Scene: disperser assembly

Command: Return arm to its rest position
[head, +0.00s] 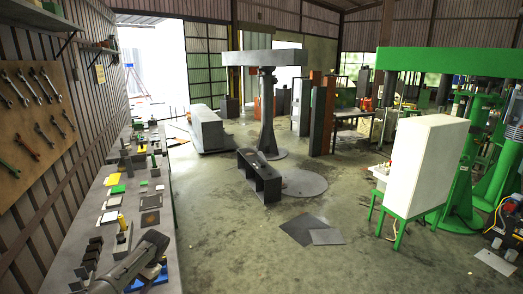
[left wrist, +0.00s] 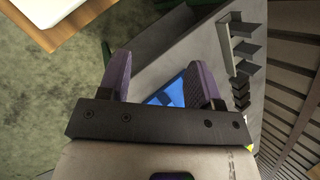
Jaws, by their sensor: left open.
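My left gripper (left wrist: 161,82) shows in the left wrist view with its two dark, purple-tinted fingers spread apart and nothing held between them. A blue object (left wrist: 167,93) lies on the grey bench behind the fingers and is partly hidden by the right finger and the gripper's black bar. In the head view my grey left arm is low over the near end of the bench (head: 172,222). The blue object (head: 155,275) shows beside it there, partly covered by the arm. My left fingertips cannot be made out in the head view. My right gripper is not in view.
A dark stepped rack (left wrist: 243,55) stands on the bench by the gripper; it also shows in the head view (head: 91,254). Small parts and plates line the bench along the wall. A tool board (head: 35,110) hangs above.

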